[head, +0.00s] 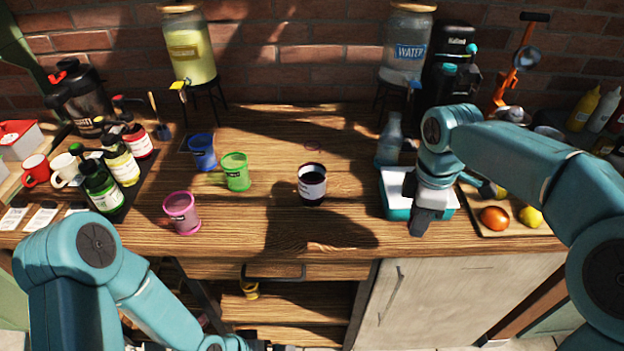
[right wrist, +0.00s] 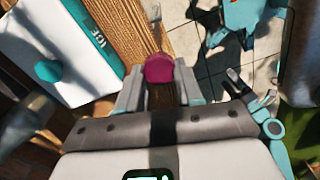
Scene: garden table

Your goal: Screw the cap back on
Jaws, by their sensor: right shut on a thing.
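A dark maroon jar with a pale label (head: 312,187) stands upright near the middle of the table, with its top open and dark inside. My right gripper (head: 420,222) is over the table's front edge, to the right of the jar and in front of the ice box. In the right wrist view it is shut on a round magenta cap (right wrist: 159,68), held between the fingertips. The cap is hidden in the head view. My left arm is low at the bottom left of the head view, and its gripper's jaws cannot be made out.
A white and teal ice box (head: 397,206) stands just behind my right gripper. Pink (head: 182,214), green (head: 237,172) and blue (head: 203,152) cups stand left of the jar. A board with fruit (head: 515,225) lies at the right.

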